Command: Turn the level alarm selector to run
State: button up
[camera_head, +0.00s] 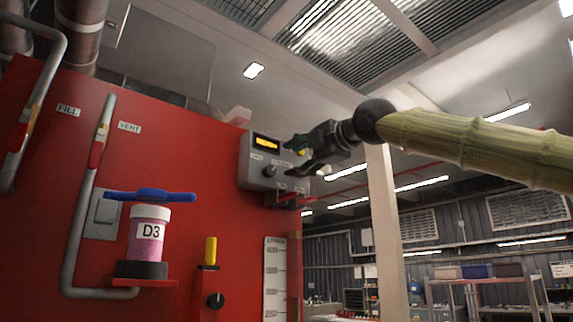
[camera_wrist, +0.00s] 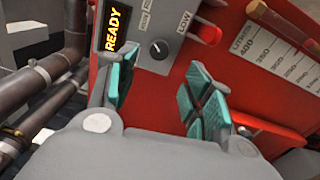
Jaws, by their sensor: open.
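A grey control box (camera_head: 262,178) with a lit display is mounted on the red panel. A small dark round selector knob (camera_head: 269,171) sits on its face below the display. In the wrist view the knob (camera_wrist: 158,49) has a light pointer mark and small labels above it, too blurred to read. My gripper (camera_head: 294,157) is at the right of the box in the head view. In the wrist view my gripper (camera_wrist: 162,62) is open and empty, its green-padded fingers on either side of the knob's line, with the knob beyond the tips. Contact is not visible.
The display (camera_wrist: 117,28) reads READY. A red part (camera_wrist: 208,33) and a LOW label are beside the knob. A litres scale (camera_head: 275,280) is lower right. Another black knob (camera_head: 216,300), a D3 jar (camera_head: 149,235) and pipes (camera_head: 85,210) are left.

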jog(key=shift+v, duration=1)
